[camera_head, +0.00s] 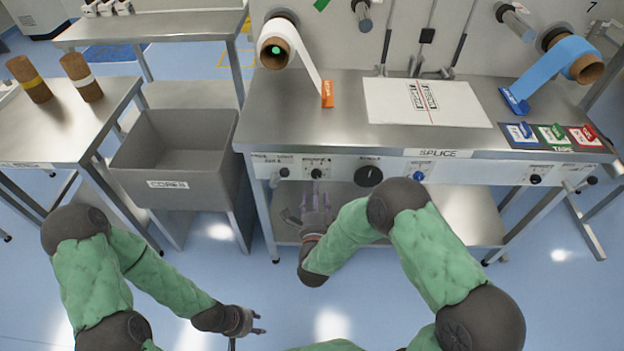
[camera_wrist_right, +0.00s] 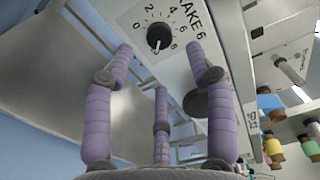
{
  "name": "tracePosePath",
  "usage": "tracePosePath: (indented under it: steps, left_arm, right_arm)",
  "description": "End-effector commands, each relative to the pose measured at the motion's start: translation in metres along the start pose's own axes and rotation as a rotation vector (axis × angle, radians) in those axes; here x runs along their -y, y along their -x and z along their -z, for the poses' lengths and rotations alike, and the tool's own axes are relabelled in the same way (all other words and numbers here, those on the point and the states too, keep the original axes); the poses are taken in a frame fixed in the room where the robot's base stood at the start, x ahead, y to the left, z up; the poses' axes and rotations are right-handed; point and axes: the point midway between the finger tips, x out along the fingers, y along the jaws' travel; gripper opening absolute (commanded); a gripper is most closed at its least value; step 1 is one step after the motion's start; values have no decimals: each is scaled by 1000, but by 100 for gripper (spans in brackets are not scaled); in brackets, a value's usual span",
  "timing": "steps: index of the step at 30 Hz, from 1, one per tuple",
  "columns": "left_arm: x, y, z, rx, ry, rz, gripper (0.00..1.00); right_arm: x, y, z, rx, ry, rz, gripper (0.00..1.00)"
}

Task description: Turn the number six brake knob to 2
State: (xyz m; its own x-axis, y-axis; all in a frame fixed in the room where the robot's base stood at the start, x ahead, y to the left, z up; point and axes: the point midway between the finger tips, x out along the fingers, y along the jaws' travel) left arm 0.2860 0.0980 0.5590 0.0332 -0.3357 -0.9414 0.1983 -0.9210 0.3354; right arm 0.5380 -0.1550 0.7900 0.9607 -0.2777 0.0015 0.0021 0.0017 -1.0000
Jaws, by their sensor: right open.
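The number six brake knob (camera_wrist_right: 159,36) is a round black knob with a numbered dial, next to lettering ending in "AKE 6", in the right wrist view. A small pale mark shows at its lower edge; I cannot tell which number it points to. In the head view, a black knob (camera_head: 316,173) on the front panel lies just beyond my right gripper (camera_head: 317,193). In the wrist view my right gripper (camera_wrist_right: 158,52) is open, its purple fingers spread to either side of the knob's picture, apart from it. My left gripper (camera_head: 260,323) is open and empty, low over the floor.
The panel under the splice table (camera_head: 345,90) carries other knobs, including a large black one (camera_head: 370,176) and a blue one (camera_head: 418,176). A grey bin (camera_head: 185,155) stands left of the table. A lower metal shelf (camera_head: 465,215) lies behind my right arm.

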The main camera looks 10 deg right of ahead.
Motion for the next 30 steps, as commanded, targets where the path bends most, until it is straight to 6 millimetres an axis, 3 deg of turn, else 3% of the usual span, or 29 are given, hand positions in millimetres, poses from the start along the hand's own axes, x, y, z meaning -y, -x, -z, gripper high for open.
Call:
tracePosePath:
  steps: [6, 12, 25, 26, 30]
  left_arm:
    - [5, -14, 1, 0, 1, 0, 40]
    - [8, -21, 1, 0, 1, 0, 40]
    - [8, -22, 1, -1, 1, 0, 40]
    - [8, -22, 1, -1, 1, 0, 40]
    - [8, -22, 1, -1, 1, 0, 40]
  right_arm:
    - [-3, -40, 0, -1, 0, 1, 56]
    - [-2, -63, 0, 0, 0, -1, 56]
    - [-1, -72, 0, 1, 2, -2, 56]
    - [-1, -72, 0, 1, 2, -2, 50]
    - [-1, -72, 0, 1, 2, -2, 10]
